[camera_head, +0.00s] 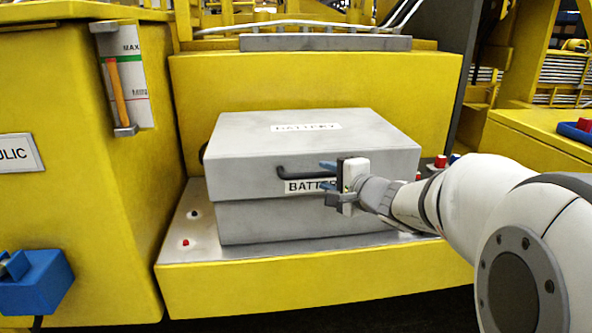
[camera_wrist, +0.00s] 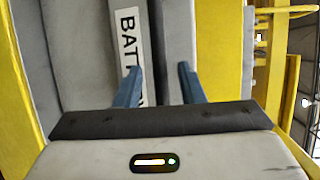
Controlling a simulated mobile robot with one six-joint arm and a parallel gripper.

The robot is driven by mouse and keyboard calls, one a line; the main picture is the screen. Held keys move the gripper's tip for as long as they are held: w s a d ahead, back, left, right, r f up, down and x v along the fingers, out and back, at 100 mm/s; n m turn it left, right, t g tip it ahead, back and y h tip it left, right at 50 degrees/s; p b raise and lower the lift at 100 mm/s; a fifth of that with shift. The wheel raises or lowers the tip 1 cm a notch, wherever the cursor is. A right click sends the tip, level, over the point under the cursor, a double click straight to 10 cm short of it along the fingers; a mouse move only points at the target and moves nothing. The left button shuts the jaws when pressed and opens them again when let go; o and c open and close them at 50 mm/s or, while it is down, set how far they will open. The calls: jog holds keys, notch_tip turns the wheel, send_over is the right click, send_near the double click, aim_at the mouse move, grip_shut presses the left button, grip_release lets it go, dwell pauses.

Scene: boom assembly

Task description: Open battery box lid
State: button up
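The grey battery box (camera_head: 300,222) stands on a ledge of the yellow machine, and its lid (camera_head: 345,136) is down. A dark bar handle (camera_head: 292,173) is on the lid's front, just above the "BATTERY" label (camera_head: 297,187). The label also shows, turned sideways, in the wrist view (camera_wrist: 129,25). My gripper (camera_head: 327,176) is in front of the handle's right part, its blue fingers apart, one higher and one lower. The wrist view shows my open gripper (camera_wrist: 159,70) facing the box front. I cannot tell whether the fingers touch the handle, which they partly hide.
A yellow wall (camera_head: 310,85) rises close behind the box. A yellow cabinet with a level gauge (camera_head: 125,80) stands at left, with a blue block (camera_head: 37,283) low on it. Small red knobs (camera_head: 440,161) are right of the box, near my arm. Space above the lid looks clear.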

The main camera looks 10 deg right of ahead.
jog(key=shift+x, duration=1.2)
jog(key=shift+c, duration=0.5)
grip_shut()
